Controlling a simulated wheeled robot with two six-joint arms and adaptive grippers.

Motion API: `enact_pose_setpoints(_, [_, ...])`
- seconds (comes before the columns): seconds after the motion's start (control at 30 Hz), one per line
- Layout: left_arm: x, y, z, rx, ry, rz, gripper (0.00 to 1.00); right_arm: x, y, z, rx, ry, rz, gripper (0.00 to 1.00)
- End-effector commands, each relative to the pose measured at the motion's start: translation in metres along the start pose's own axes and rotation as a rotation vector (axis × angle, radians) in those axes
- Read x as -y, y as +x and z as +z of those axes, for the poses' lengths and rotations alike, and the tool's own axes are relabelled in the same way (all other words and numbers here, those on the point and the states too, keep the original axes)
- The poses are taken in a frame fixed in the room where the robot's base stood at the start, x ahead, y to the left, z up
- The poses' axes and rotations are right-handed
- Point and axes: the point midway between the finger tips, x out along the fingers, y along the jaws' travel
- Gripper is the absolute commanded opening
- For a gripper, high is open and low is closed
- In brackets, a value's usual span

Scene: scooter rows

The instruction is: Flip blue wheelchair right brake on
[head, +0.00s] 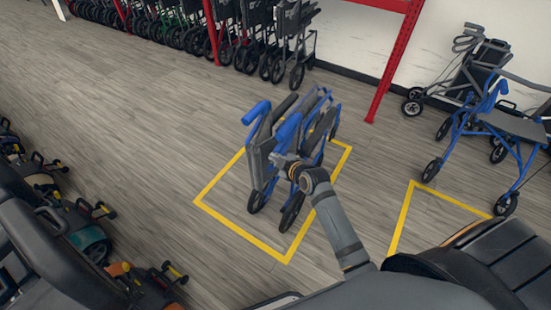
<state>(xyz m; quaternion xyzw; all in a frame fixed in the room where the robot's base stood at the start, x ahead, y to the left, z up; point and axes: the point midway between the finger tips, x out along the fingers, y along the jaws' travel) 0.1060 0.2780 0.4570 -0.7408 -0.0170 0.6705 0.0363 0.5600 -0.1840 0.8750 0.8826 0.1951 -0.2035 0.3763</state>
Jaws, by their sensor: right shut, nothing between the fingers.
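The blue wheelchair (257,160) stands folded and upright inside a yellow floor square. Its two blue push-handle grips point toward the upper left, and its dark wheels rest on the floor. My right arm reaches up from the lower right, and my right gripper (281,160) is at the near side of the wheelchair, overlapping its frame below the nearer blue grip. The gripper is shut with nothing seen in it. I cannot tell whether it touches the frame. The brake lever is too small or hidden to make out. My left gripper is out of view.
A blue rollator (478,135) stands at the right behind another yellow floor outline (449,197). Several folded wheelchairs (284,38) line the back by red rack posts (398,62). Mobility scooters (82,232) fill the lower left. Grey floor around the yellow square is clear.

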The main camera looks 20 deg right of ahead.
Motion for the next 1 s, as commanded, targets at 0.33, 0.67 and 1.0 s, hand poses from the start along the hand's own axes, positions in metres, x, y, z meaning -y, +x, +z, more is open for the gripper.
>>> enact_pose_setpoints(0.33, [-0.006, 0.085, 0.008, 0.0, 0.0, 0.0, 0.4, 0.035, 0.041, 0.052, 0.001, -0.253, 0.202, 0.0])
enact_pose_setpoints(0.67, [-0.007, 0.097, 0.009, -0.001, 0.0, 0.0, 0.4, 0.033, 0.047, 0.059, 0.0, -0.34, 0.271, 0.0])
enact_pose_setpoints(1.0, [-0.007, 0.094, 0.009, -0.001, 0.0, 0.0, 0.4, 0.03, 0.046, 0.058, 0.001, -0.339, 0.27, 0.0])
